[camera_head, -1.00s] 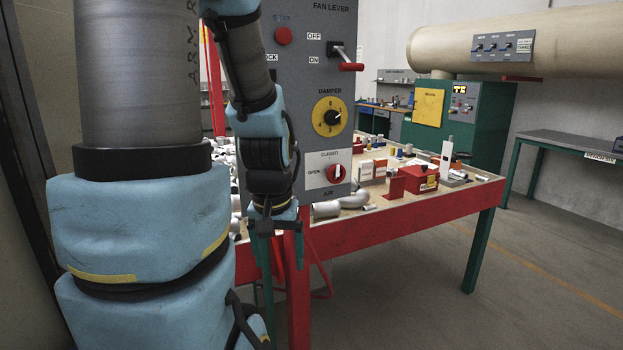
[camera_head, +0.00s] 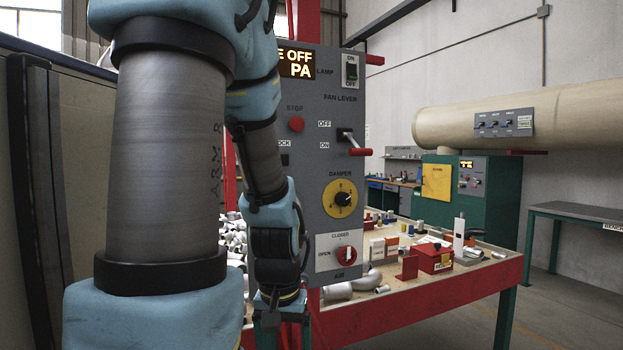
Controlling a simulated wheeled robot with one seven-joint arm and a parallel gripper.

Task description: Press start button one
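No button labelled start one can be read in the head view. A grey control panel (camera_head: 318,120) stands behind my arm, which covers its left part. It shows a red stop button (camera_head: 296,124), a fan lever (camera_head: 358,150), a yellow damper dial (camera_head: 340,198) and a red air knob (camera_head: 346,254). The end of my arm, with my gripper (camera_head: 279,315), hangs low in front of the panel's lower left. Its fingers cannot be made out, and no held object shows.
A red-framed table (camera_head: 420,300) with castings, boxes and a red case (camera_head: 432,257) stands behind the panel. A green cabinet (camera_head: 505,195) with a small display and controls is farther back, under a beige duct (camera_head: 570,112). Open floor lies at right.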

